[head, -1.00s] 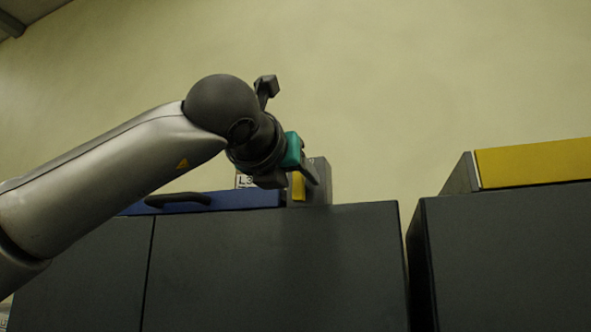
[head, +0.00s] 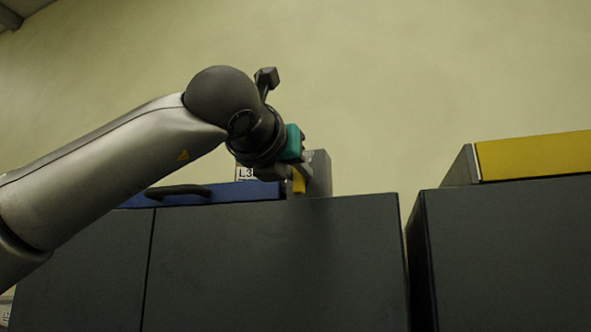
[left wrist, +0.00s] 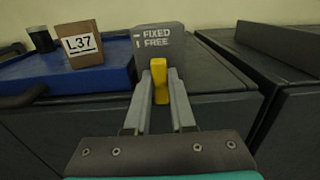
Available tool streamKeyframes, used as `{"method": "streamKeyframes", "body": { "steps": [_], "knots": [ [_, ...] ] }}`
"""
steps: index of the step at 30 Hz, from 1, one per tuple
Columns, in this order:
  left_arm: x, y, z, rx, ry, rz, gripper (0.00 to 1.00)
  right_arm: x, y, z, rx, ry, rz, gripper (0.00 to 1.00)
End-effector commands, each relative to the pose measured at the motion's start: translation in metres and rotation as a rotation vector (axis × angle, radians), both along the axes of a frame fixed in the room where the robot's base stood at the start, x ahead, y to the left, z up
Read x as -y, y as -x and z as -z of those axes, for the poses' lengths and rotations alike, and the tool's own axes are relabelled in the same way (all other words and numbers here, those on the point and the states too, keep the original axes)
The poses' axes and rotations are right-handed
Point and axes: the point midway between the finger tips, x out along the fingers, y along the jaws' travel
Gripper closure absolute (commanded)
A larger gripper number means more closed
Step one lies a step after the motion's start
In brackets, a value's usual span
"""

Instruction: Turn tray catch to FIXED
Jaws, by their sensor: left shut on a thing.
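The tray catch is a yellow lever (left wrist: 159,85) on a grey block (left wrist: 158,44) marked FIXED beside a level dash and FREE beside an upright dash. The lever stands near upright in the left wrist view, in line with the FREE dash. In the head view the lever (head: 299,182) is partly covered by my gripper. My left gripper (left wrist: 163,74) is shut on the lever, one finger on each side. It also shows in the head view (head: 299,172). The blue tray (left wrist: 100,78) lies left of the block. My right gripper is in neither view.
A brown box labelled L37 (left wrist: 80,45) and a dark cup (left wrist: 40,39) stand on the blue tray. A dark handle (head: 178,191) is at the tray's front. Dark cabinets (head: 270,265) stand below, with a gap before the right one (head: 510,255), which carries a yellow-fronted unit (head: 535,156).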

Motion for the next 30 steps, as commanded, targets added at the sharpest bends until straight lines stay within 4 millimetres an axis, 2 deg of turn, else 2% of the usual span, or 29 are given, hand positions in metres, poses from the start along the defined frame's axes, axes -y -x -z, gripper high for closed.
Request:
{"method": "streamKeyframes", "body": {
  "steps": [8, 14, 30],
  "knots": [
    [0.0, 0.0, 0.0, 0.007, -0.019, -0.001, 1.0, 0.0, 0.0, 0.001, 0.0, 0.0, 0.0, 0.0],
    [0.0, 0.001, 0.0, 0.033, -0.099, 0.0, 1.0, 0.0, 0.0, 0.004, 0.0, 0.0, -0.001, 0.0],
    [0.003, 0.001, 0.0, 0.183, -0.555, 0.0, 1.0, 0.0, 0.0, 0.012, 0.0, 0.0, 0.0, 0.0]
  ]
}}
